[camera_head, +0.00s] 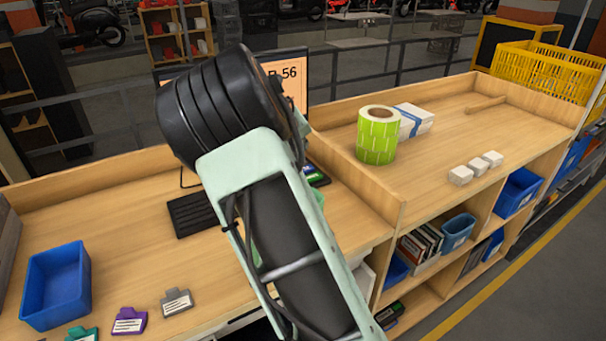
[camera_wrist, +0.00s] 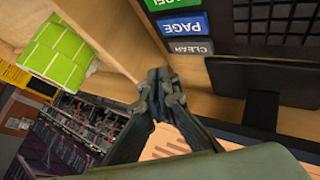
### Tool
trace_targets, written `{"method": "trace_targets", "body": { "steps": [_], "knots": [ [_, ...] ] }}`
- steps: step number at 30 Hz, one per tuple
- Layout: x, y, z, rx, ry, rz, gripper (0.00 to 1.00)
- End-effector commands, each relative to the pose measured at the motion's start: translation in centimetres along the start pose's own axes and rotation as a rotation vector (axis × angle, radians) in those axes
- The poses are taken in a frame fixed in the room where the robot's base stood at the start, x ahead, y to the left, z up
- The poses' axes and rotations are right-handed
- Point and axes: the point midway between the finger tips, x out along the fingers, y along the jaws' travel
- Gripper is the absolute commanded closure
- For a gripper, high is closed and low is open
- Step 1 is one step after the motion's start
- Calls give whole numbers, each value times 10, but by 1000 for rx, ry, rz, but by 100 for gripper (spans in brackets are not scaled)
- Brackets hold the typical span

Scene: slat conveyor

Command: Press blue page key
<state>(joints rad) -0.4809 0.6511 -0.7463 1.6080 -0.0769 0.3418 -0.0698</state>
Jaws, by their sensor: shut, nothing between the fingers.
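The blue key marked PAGE (camera_wrist: 183,25) shows at the top of the wrist view, between a green key (camera_wrist: 158,4) and a grey key marked CLEAR (camera_wrist: 190,46). My gripper (camera_wrist: 160,76) is shut and empty, its fingertips together just below the CLEAR key in that picture. They do not overlap the blue key; their height above the desk is hard to tell. In the head view the key panel (camera_head: 317,174) peeks out right of my arm, partly covered. My gripper is hidden there behind my arm.
A black keyboard (camera_head: 191,213) and a monitor (camera_head: 290,86) stand near the keys. A wooden divider (camera_head: 352,182) separates them from a bench with a green label roll (camera_head: 377,137). A blue bin (camera_head: 57,284) and several badges lie front left.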

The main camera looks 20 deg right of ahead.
Motion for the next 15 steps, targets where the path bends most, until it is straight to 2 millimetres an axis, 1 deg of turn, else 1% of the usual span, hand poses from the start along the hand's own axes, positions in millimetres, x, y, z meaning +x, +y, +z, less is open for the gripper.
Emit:
{"method": "trace_targets", "body": {
  "steps": [1, 6, 10, 15],
  "knots": [
    [9, -7, 7, -1, -2, 0, 100],
    [27, -19, 20, -1, -2, 0, 100],
    [34, -24, 25, 0, -1, 0, 100],
    [36, -26, 26, 0, -1, 0, 100]
  ]
}}
